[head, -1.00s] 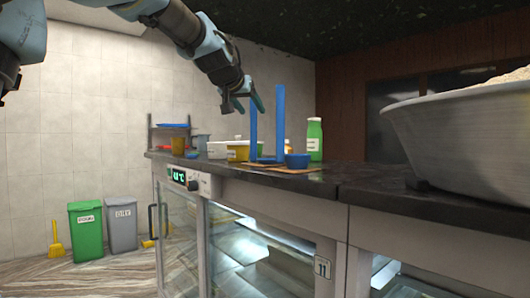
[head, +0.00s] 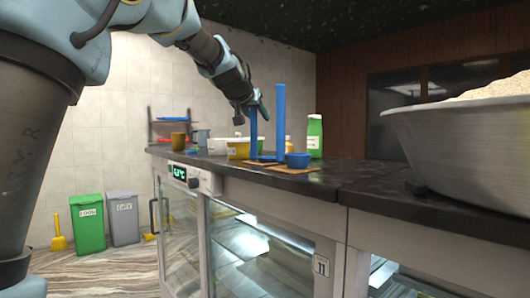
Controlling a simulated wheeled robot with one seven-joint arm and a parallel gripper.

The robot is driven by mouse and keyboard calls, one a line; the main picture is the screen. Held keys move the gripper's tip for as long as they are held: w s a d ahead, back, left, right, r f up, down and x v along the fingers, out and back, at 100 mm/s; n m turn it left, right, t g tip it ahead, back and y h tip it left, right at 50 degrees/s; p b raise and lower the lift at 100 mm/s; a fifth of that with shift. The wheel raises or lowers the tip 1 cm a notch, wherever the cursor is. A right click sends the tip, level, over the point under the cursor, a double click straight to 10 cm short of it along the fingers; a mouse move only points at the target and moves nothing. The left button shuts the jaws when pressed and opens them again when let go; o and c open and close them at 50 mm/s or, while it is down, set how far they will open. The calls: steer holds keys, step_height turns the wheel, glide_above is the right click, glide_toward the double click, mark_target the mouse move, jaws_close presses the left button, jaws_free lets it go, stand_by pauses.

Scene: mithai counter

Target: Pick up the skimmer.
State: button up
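I cannot make out a skimmer for sure. Two blue upright posts stand on the far part of the counter, a left post (head: 253,137) and a taller-looking right post (head: 280,122), joined low down by a blue base. My gripper (head: 254,110) points down at the top of the left post, its fingers apart, one on each side of the post as seen from here. I cannot tell whether they touch it. The top of the left post is partly hidden by my gripper.
A small blue bowl (head: 297,160) sits right of the posts on a brown board (head: 290,169). A green bottle (head: 314,137) stands behind. A yellow container (head: 238,151) and mugs are to the left. A large metal bowl (head: 455,140) fills the right of the dark counter (head: 370,176).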

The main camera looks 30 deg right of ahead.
jaws_close()
stand_by(1.1)
